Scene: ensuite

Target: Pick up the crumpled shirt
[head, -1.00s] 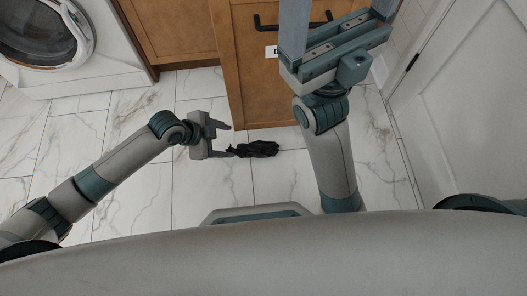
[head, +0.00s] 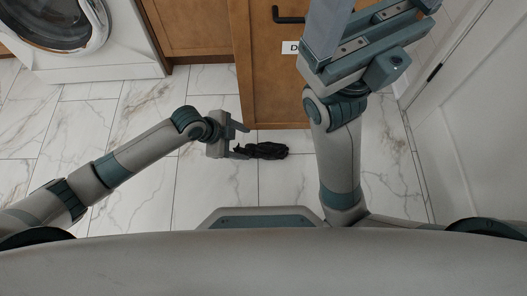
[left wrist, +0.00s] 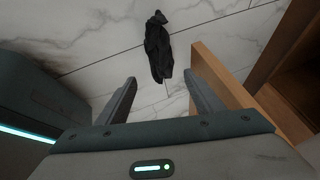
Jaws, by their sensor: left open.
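The crumpled shirt (head: 265,151) is a small black heap on the marble floor, beside the foot of the wooden cabinet. My left gripper (head: 245,141) is at its left end, fingers pointing right, open and empty. In the head view the lower finger overlaps the shirt's left end. In the left wrist view the shirt (left wrist: 158,50) lies beyond the fingertips, roughly in line with the gap between them. My right gripper (head: 372,12) is held high at the top right, its fingers apart and partly cut off by the picture edge.
The wooden cabinet (head: 272,95) with a dark handle stands just behind the shirt, and its edge is near one left finger in the wrist view. A white washing machine (head: 95,50) is at the upper left. A white door (head: 480,120) is at right. Floor left is clear.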

